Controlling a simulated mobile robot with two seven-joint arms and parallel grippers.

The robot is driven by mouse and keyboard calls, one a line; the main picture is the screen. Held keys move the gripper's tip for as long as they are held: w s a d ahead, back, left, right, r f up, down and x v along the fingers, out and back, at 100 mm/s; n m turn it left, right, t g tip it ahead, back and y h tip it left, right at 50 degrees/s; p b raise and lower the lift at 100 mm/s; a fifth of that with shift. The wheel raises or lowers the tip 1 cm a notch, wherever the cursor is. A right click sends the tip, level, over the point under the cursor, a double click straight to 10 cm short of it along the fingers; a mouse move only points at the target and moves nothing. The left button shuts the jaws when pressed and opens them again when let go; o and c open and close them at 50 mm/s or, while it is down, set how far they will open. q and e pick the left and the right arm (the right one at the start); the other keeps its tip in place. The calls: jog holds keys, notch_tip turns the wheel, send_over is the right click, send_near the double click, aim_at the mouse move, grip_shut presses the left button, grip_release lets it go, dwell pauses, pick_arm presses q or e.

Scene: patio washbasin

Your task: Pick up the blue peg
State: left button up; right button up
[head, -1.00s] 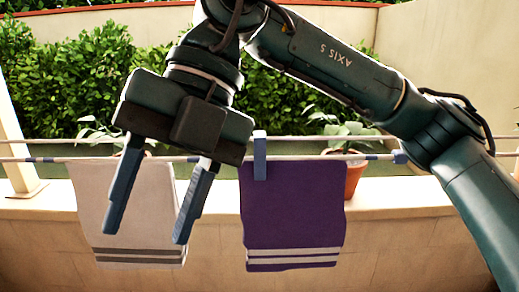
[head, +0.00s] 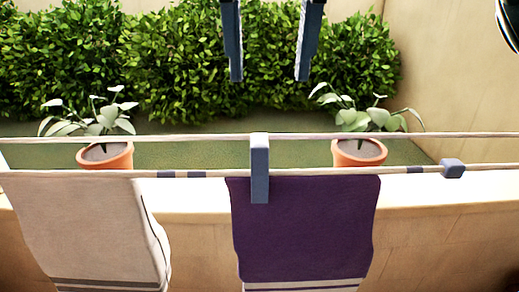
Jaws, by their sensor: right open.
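A blue peg (head: 259,170) stands upright over the front line, at the top left part of the purple towel (head: 305,230). A second blue block-like peg (head: 452,168) sits on the front line at the right, clear of the towels. My right gripper (head: 268,78) points down from the top edge, open and empty. Its two fingers show above the upright peg in the picture, apart from it, with the hedge behind them. The rest of the hand is out of frame. My left gripper is not in view.
Two lines (head: 200,138) run across the view. A pale towel (head: 85,225) hangs at the left. Potted plants stand behind the lines, in a left pot (head: 105,156) and a right pot (head: 359,153).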

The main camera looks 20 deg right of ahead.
aim_at(259, 141)
jog(key=x, duration=0.6)
jog(key=shift+s+a+f, duration=0.1)
jog(key=shift+s+f, duration=0.05)
jog(key=shift+w+p+x, duration=0.25)
jog(key=shift+p+x, duration=0.15)
jog(key=shift+x, duration=0.95)
jog(key=shift+w+p+x, duration=0.25)
jog(key=shift+p+x, duration=0.15)
jog(key=shift+x, duration=0.95)
jog(key=shift+s+a, duration=0.1)
jog(key=shift+a, duration=0.2)
jog(key=shift+c, duration=0.4)
grip_shut()
